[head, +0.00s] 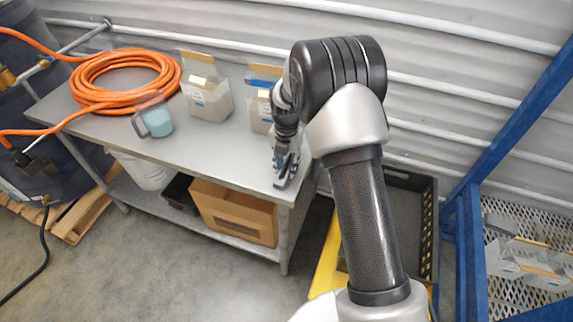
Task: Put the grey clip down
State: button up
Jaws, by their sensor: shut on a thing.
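My gripper (286,172) is over the right end of the grey metal table (195,150), pointing down, near the table's front right corner. It is shut on a small grey piece that I take to be the grey clip; its outline blends with the dark fingers. I cannot tell whether the piece touches the tabletop. A clear bag (208,103) with a tan top strip stands at the back of the table. A second bag (260,110) with a blue strip is partly hidden behind my arm.
The tabletop's front middle is clear. A cardboard box (235,214) sits on the lower shelf. A blue-framed mesh rack (515,289) holding bags stands at right.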

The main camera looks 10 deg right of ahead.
jog(key=o, duration=1)
jog(key=shift+f, duration=0.1)
jog(key=s+r+m+t+p, duration=0.1)
jog(key=s+r+m+p, duration=0.15)
jog(key=r, duration=0.75)
jog(key=s+r+m+p, duration=0.1)
jog(key=s+r+m, duration=0.15)
jog(key=r, duration=0.85)
jog(key=s+r+m+t, duration=0.1)
jog(key=s+r+m, duration=0.8)
jog(key=s, duration=0.1)
jog(key=s+m+t, duration=0.2)
jog(key=s+m, duration=1.3)
jog(key=s, duration=0.2)
jog(key=shift+s+t, duration=0.3)
jog(key=shift+s, duration=0.05)
jog(key=shift+a+b, duration=0.1)
jog(key=shift+b, duration=0.2)
